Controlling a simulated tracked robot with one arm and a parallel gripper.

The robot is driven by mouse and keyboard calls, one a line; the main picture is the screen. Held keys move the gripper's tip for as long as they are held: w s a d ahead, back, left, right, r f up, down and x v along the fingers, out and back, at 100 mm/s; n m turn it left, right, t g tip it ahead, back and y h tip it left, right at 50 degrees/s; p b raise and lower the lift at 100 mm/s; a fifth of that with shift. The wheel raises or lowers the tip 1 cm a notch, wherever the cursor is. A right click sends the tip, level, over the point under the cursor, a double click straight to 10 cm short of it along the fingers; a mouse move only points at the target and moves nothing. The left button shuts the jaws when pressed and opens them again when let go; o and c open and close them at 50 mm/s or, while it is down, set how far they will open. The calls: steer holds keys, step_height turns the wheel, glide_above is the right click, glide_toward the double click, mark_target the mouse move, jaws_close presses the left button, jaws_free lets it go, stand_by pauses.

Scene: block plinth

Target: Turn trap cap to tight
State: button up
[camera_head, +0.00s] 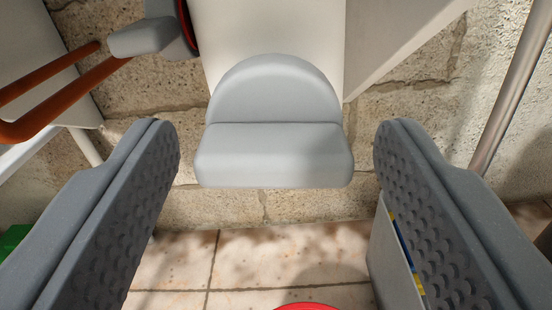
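A light grey piece with a rounded, half-disc back and a thick straight bar across its front sits in the upper middle; I take it to be the trap cap (272,155). It stands against a white panel or body. My gripper (277,145) is open, with one grey finger on each side of the cap. The fingers have dimpled inner pads. A gap shows between the bar and each fingertip, so neither finger appears to touch it. The cap's underside and any tight mark are not visible.
Orange-brown pipes (68,100) with a grey fitting (145,37) are at the upper left. A metal tube (512,85) slants at the right. A grey box-like thing (390,255) stands at the lower right. A red round edge (308,306) shows at the bottom, over the tiled floor (260,262).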

steer(key=c, duration=0.8)
